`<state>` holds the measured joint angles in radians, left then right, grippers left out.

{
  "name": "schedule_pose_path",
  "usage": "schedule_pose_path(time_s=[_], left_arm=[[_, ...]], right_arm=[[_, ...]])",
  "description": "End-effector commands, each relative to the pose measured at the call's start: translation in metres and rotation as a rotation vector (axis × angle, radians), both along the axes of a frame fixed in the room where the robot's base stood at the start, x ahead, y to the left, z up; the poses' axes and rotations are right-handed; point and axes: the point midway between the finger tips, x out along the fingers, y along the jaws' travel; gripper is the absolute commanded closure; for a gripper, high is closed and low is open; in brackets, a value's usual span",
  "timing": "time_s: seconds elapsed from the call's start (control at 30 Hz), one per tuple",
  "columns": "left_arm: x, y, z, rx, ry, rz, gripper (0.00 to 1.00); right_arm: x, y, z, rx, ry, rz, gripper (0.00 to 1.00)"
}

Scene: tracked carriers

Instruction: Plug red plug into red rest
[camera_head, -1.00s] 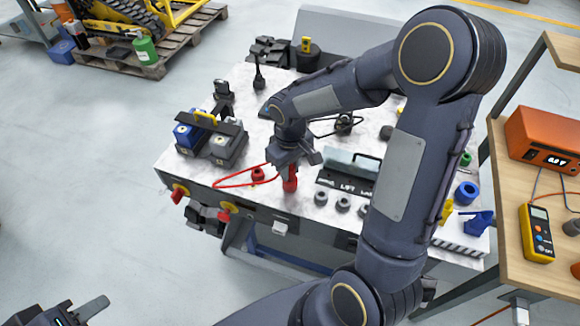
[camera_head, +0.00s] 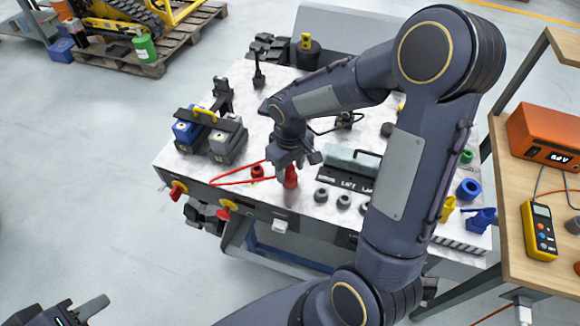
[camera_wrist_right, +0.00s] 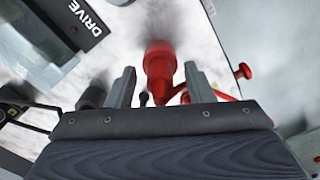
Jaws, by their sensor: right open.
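The red plug (camera_head: 291,178) stands upright near the front edge of the white bench, with a red cable (camera_head: 232,181) looping left. My right gripper (camera_head: 292,160) is just above it, pointing down. In the right wrist view, the plug (camera_wrist_right: 159,62) lies between the two spread fingers of my right gripper (camera_wrist_right: 160,85), with a gap on each side. A short red ring-like piece (camera_head: 257,171), possibly the red rest, sits left of the plug. What is under the plug is hidden. My left gripper (camera_head: 82,311) is partly in view at the bottom left, away from the bench.
Grey round sockets (camera_head: 343,201) and a labelled panel (camera_head: 345,180) stand right of the plug. Blue and grey connectors (camera_head: 188,131) stand at left. A wooden table (camera_head: 513,225) with an orange meter (camera_head: 545,136) is at right.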

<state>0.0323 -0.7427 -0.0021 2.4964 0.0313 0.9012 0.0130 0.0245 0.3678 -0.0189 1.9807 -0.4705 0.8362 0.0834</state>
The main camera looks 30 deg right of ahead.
Motion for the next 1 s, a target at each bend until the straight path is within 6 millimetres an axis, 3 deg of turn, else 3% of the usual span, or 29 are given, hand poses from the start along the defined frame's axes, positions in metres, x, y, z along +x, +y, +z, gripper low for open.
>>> schedule_pose_path(time_s=[0.5,1.0], left_arm=[[0.000,0.000,0.003,0.000,0.000,0.000,0.64],[0.000,0.000,0.003,0.000,0.000,0.000,0.64]], right_arm=[[0.001,0.000,0.072,0.000,-0.003,0.000,0.52],[0.000,0.000,0.077,0.000,-0.001,0.000,0.52]])
